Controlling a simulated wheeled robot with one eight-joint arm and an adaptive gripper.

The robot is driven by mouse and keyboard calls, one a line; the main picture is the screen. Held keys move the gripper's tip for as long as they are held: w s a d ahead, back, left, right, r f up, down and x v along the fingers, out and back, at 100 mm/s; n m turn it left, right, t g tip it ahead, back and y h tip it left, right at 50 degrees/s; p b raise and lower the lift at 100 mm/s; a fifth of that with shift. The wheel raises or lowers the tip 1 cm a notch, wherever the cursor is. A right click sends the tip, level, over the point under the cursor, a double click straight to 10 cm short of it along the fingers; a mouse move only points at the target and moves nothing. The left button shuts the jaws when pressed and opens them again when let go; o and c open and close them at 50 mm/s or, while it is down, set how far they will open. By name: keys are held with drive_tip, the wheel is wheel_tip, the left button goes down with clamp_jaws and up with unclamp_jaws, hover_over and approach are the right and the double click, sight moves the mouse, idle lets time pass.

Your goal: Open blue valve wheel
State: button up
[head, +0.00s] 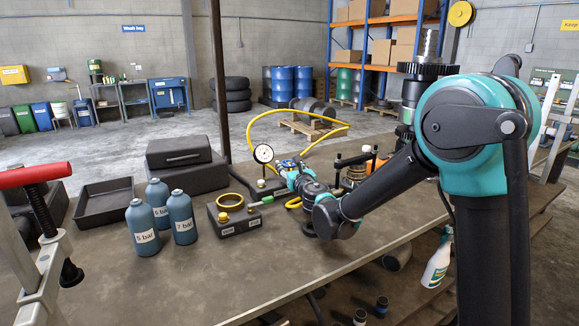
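My gripper (292,177) is at the end of my teal and black arm, over the middle of the workbench and pointing away toward the back. It is small and dark here, and I cannot tell whether its fingers are open or shut. A small blue and orange part (288,164) shows just beyond it, close to the gauge and a yellow hose. It may be the blue valve wheel, but my gripper and wrist cover much of that spot. I cannot tell whether they touch.
A round dial gauge (263,154) stands left of my gripper. A dark block with a brass ring (229,201), several blue bottles (181,217) and a black tray (104,202) are further left. A yellow hose (268,116) loops behind. The bench front (200,282) is clear.

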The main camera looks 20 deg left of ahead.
drive_tip(key=c, duration=0.5)
drive_tip(key=shift+o, duration=0.2)
drive_tip(key=shift+w+d+n+g+y, duration=0.1)
drive_tip(key=shift+n+g+y, duration=0.3)
drive_tip(key=shift+y, duration=0.1)
drive_tip(key=shift+n+g+y, duration=0.4)
drive_tip(key=shift+y, duration=0.1)
drive_tip(key=o, duration=1.2)
drive_tip(key=v, duration=1.2)
